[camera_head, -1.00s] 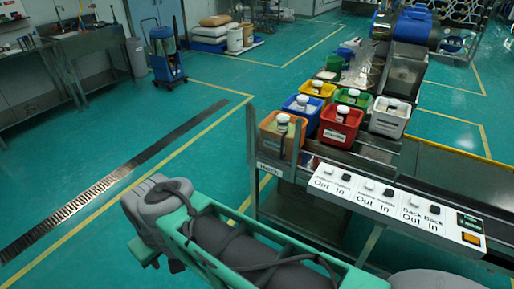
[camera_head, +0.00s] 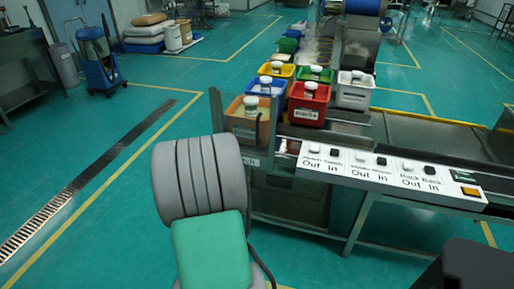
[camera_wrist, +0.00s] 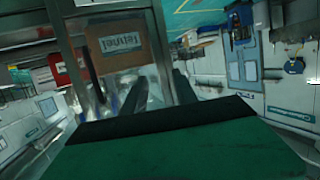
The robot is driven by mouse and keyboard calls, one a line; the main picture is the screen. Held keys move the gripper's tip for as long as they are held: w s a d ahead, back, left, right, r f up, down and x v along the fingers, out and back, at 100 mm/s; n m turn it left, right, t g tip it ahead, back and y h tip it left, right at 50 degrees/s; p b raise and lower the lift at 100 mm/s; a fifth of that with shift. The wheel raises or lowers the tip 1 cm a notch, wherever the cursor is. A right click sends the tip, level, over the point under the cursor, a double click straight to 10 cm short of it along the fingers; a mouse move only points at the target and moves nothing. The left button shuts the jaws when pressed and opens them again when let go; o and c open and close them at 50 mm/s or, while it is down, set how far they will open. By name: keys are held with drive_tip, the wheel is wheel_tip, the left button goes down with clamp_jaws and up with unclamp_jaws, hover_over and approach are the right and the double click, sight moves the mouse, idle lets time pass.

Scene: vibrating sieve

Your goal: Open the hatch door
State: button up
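The hatch door looks to be the clear, framed panel (camera_head: 232,112) at the left end of the bin station in the head view. It stands upright in front of the orange bin and looks closed. In the wrist view the clear panel and its metal frame (camera_wrist: 160,38) are close, with the bin labelled "Fennel" (camera_wrist: 121,46) behind. My gripper (camera_wrist: 158,92) shows two dark fingers, apart, with no object clearly between them. They point toward the panel's frame; I cannot tell whether they touch it. In the head view my gripper is hidden behind my grey and green arm.
Red (camera_head: 309,104), blue, yellow, green and white bins with jars stand beside the orange bin (camera_head: 247,122). A white button panel (camera_head: 385,170) with Out and In labels runs along the front. Open green floor lies left, with a drain grate (camera_head: 85,175).

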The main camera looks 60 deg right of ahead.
sight(258, 132)
drive_tip(key=s+d+f+m+g+h+b, duration=0.2)
drive_tip(key=s+d+f+h, duration=0.15)
drive_tip(key=s+d, duration=0.65)
drive_tip(key=shift+h, duration=0.45)
drive_tip(key=x, duration=0.5)
drive_tip(key=shift+d+r, duration=0.25)
drive_tip(key=shift+d, duration=0.15)
drive_tip(key=shift+w+d, duration=0.25)
drive_tip(key=shift+d, duration=0.1)
clamp_jaws()
